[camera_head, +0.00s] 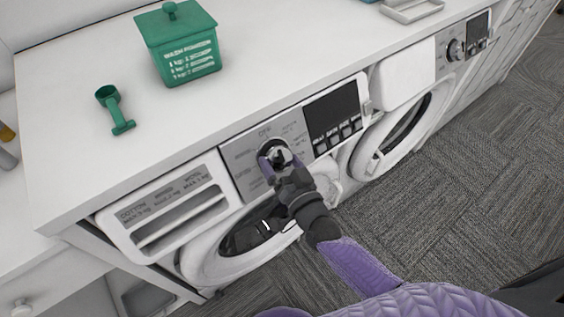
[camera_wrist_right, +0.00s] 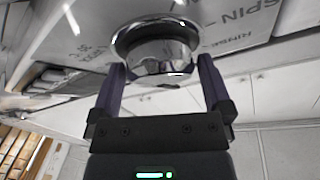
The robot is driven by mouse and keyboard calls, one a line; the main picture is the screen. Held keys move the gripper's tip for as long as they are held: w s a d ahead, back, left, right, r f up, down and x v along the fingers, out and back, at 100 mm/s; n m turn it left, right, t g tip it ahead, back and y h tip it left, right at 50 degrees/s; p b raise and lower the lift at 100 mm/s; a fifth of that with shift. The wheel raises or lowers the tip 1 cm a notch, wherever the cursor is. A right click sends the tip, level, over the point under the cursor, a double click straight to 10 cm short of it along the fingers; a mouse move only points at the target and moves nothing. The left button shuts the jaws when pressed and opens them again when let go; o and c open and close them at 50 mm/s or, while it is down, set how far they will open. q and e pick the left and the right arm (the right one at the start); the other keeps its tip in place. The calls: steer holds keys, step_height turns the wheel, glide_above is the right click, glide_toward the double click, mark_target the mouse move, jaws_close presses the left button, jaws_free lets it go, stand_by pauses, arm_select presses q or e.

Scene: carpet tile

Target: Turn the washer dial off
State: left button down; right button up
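The washer dial (camera_head: 276,154) is a round chrome knob on the grey control panel (camera_head: 243,178) of the left machine. "OFF" is printed above it. My right gripper (camera_head: 275,158) is at the dial. In the right wrist view the dial (camera_wrist_right: 155,50) sits between the two purple fingertips of the gripper (camera_wrist_right: 162,85), one on each side. The fingertips are close to its rim; whether they press on it I cannot tell. The dial's pointer position is not clear, as the gripper covers part of it. My left gripper is not in view.
A second machine (camera_head: 405,80) stands further right. Carpet (camera_head: 450,180) lies in front.

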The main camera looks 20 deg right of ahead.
steer(key=shift+s, duration=0.1)
steer(key=s+d+p, duration=0.1)
steer(key=s, duration=0.8)
steer(key=shift+s+d+p, duration=0.3)
steer(key=shift+f, duration=0.1)
steer(key=s+d+f+n+g, duration=0.1)
steer(key=s+f+n+g, duration=0.15)
steer(key=f, duration=0.55)
steer(key=s+d+f+n+g, duration=0.1)
steer(key=s+f+g, duration=0.3)
steer(key=f, duration=0.4)
steer(key=s+d+f+n+g+h, duration=0.1)
steer(key=s+f+g, duration=0.4)
steer(key=s, duration=0.5)
steer(key=s+d+f+n+g+h+b, duration=0.1)
steer(key=s+f+g, duration=0.4)
steer(key=s, duration=0.6)
step_height(320, 180, down, 3)
steer(key=shift+s+d+r+g+h, duration=0.2)
steer(key=shift+d+g+h, duration=0.15)
steer(key=shift+d+h, duration=0.35)
